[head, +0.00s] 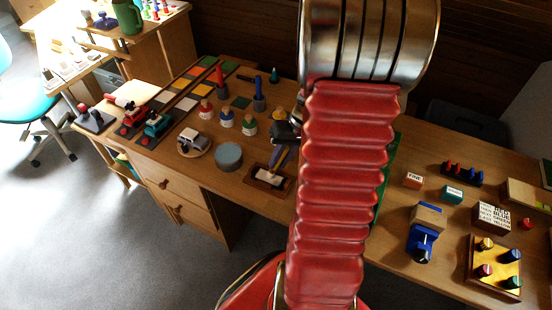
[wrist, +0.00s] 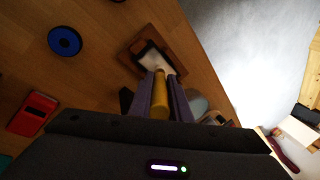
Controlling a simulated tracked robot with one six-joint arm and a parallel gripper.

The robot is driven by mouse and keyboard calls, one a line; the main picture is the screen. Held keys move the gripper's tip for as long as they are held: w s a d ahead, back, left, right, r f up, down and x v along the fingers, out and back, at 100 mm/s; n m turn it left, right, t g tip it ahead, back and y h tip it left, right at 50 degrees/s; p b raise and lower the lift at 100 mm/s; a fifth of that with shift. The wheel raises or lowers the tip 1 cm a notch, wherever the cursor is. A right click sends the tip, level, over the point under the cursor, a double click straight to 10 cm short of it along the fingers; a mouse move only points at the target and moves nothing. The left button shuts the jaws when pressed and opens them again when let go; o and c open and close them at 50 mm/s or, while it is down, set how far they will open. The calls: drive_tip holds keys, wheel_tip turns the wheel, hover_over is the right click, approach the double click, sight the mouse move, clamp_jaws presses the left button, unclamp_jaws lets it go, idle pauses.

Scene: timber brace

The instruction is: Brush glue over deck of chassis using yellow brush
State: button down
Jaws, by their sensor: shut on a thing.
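My gripper (wrist: 160,85) is shut on the yellow brush (wrist: 160,98), whose handle lies between the two purple fingers. In the head view my gripper (head: 278,157) is beside the red arm, low over the desk, with the brush slanting down. The brush tip points at a wooden tray (head: 278,190) holding a dark and white piece (head: 269,177). That tray also shows in the wrist view (wrist: 177,39). I cannot tell whether the tip touches the white part, or whether this piece is the chassis. A small grey vehicle (head: 193,139) stands on a round wooden disc to the left.
A grey-blue round tin (head: 228,156) stands just left of the tray. Several capped jars (head: 227,118) and upright red (head: 220,80) and blue (head: 258,95) tools stand behind. A blue truck (head: 422,240) and a pegged board (head: 496,268) are at the right. My arm hides the desk's middle.

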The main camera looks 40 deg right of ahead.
drive_tip(key=shift+s, duration=0.1)
drive_tip(key=shift+s+d+r, duration=0.1)
drive_tip(key=shift+s+d, duration=0.15)
drive_tip(key=shift+s, duration=0.35)
drive_tip(key=shift+s+d+f, duration=0.1)
drive_tip(key=shift+s+d, duration=0.1)
drive_tip(key=shift+s, duration=0.45)
drive_tip(key=shift+s+d+r, duration=0.1)
drive_tip(key=shift+s+d, duration=0.15)
drive_tip(key=shift+s, duration=0.35)
drive_tip(key=shift+w, duration=0.1)
drive_tip(key=shift+w+a, duration=0.25)
drive_tip(key=shift+w, duration=0.35)
drive_tip(key=shift+w+a, duration=0.2)
drive_tip(key=shift+w, duration=0.45)
drive_tip(key=shift+w+a, duration=0.25)
drive_tip(key=shift+w, duration=0.35)
drive_tip(key=shift+w, duration=0.1)
drive_tip(key=shift+w+a, duration=0.35)
drive_tip(key=shift+w, duration=0.55)
drive_tip(key=shift+w+a, duration=0.35)
drive_tip(key=shift+w, duration=0.55)
drive_tip(key=shift+f, duration=0.2)
